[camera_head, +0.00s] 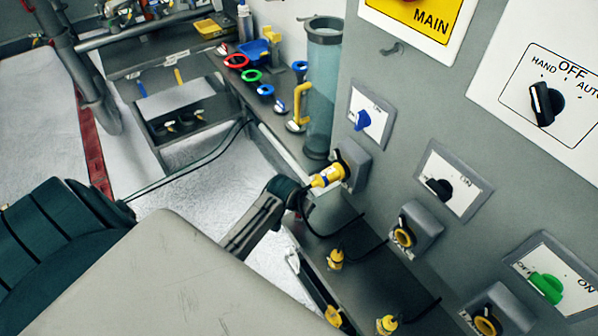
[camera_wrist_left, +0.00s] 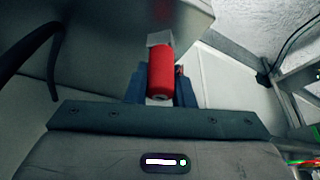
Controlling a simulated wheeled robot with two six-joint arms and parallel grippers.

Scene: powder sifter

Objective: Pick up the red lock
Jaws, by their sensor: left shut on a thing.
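In the left wrist view, my left gripper (camera_wrist_left: 161,92) is shut on a red cylindrical body, which I take as the red lock (camera_wrist_left: 160,70). A pale grey metal part shows at its far end. The lock sits upright in the picture between the dark fingers. A grey surface lies just behind it; I cannot tell whether the lock touches it. In the head view a large pale part of mine covers the lower left, and neither the lock nor the left fingertips can be made out. My right gripper is not seen.
A bench with red (camera_head: 236,61), green (camera_head: 251,76) and blue (camera_head: 265,90) rings stands at the back. A clear cylinder (camera_head: 322,90) stands beside the grey panel of switches (camera_head: 440,185). Pale floor shows between bench and arm.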

